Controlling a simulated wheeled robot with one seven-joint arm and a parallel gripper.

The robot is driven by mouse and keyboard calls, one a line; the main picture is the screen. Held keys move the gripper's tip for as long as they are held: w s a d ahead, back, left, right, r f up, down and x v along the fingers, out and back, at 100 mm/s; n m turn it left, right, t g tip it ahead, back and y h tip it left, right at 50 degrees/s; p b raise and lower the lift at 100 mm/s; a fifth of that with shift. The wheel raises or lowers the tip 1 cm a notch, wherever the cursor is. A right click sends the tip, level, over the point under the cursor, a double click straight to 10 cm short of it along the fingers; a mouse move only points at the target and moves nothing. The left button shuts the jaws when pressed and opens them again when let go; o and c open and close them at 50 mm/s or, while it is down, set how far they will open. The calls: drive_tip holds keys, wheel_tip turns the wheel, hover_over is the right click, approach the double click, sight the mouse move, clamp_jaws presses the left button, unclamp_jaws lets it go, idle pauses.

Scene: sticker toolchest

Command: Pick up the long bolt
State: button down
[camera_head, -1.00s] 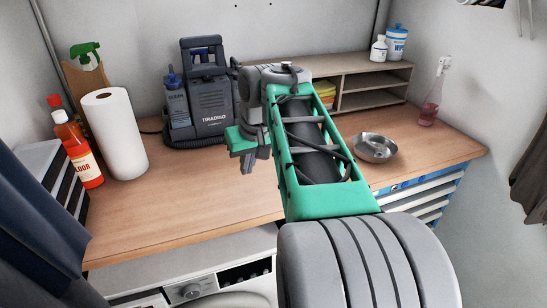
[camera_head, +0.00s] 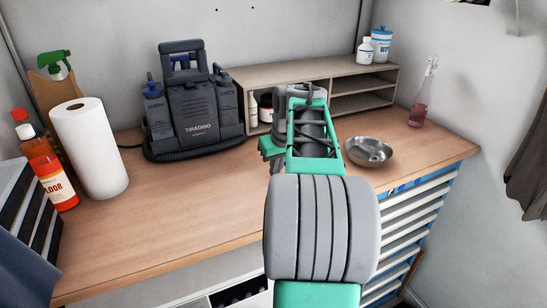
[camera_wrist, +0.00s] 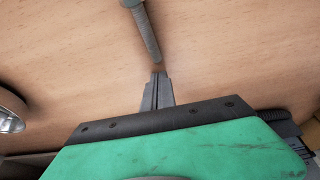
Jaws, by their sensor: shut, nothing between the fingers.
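The long bolt (camera_wrist: 146,32) is a grey threaded rod with a wider head at the top edge of the wrist view. It lies on the wooden worktop, and its threaded end is just beyond my fingertips. My gripper (camera_wrist: 158,76) is shut with nothing between its fingers. In the head view my arm hides the bolt, and only part of my green gripper body (camera_head: 270,147) shows over the worktop.
A metal bowl (camera_head: 369,152) stands right of my arm; its rim (camera_wrist: 10,108) shows at the wrist view's left edge. A grey shelf unit (camera_head: 320,75), a dark cleaning machine (camera_head: 198,115), a paper roll (camera_head: 88,150) and bottles stand around. The worktop's left-centre (camera_head: 170,205) is clear.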

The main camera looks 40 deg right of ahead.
drive_tip(key=shift+s+a+r, duration=0.2)
drive_tip(key=shift+s, duration=0.45)
drive_tip(key=shift+s+f, duration=0.1)
drive_tip(key=shift+f, duration=0.05)
drive_tip(key=shift+s, duration=0.1)
drive_tip(key=shift+s+a, duration=0.1)
drive_tip(key=shift+s, duration=0.25)
drive_tip(key=s, duration=0.2)
drive_tip(key=s+a+b, duration=0.1)
drive_tip(key=s, duration=0.1)
drive_tip(key=s+a, duration=0.1)
drive_tip(key=s, duration=0.1)
drive_tip(key=shift+s+b, duration=0.3)
drive_tip(key=shift+s, duration=0.1)
